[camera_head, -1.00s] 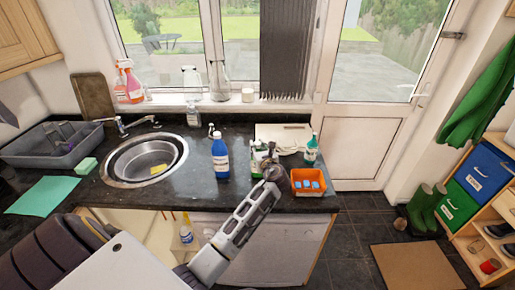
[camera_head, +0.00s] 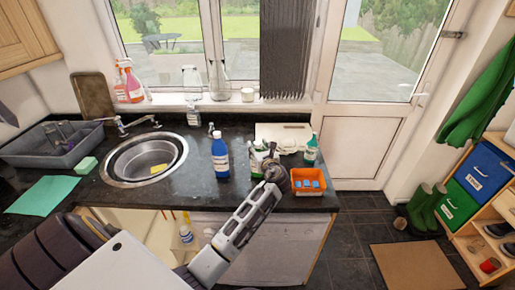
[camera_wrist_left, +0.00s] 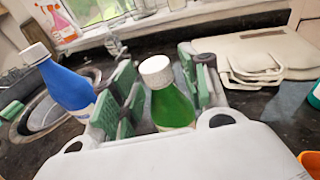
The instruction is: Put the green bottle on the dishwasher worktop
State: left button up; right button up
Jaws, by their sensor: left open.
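The green bottle (camera_wrist_left: 173,108), with a white cap, is between the two fingers of my left gripper (camera_wrist_left: 160,88) in the left wrist view. The fingers have green pads and are open, one on each side of the bottle. The bottle's lower part is hidden, so I cannot tell whether it touches the counter. In the head view my left gripper (camera_head: 266,164) is over the dark worktop (camera_head: 245,199), above a white-fronted appliance (camera_head: 280,245); it largely hides the bottle there. My right gripper is not in view.
A blue bottle (camera_head: 221,160) stands left of the gripper. An orange tub (camera_head: 308,190) and a teal bottle (camera_head: 311,150) are to its right. A pale board (camera_head: 284,130) lies behind. The sink (camera_head: 145,158) is further left.

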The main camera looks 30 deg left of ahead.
pick_arm(q)
jog(key=b+v, duration=0.1)
jog(key=v, duration=1)
jog(key=shift+d, duration=0.15)
jog(key=shift+f, duration=0.1)
dwell(0.4)
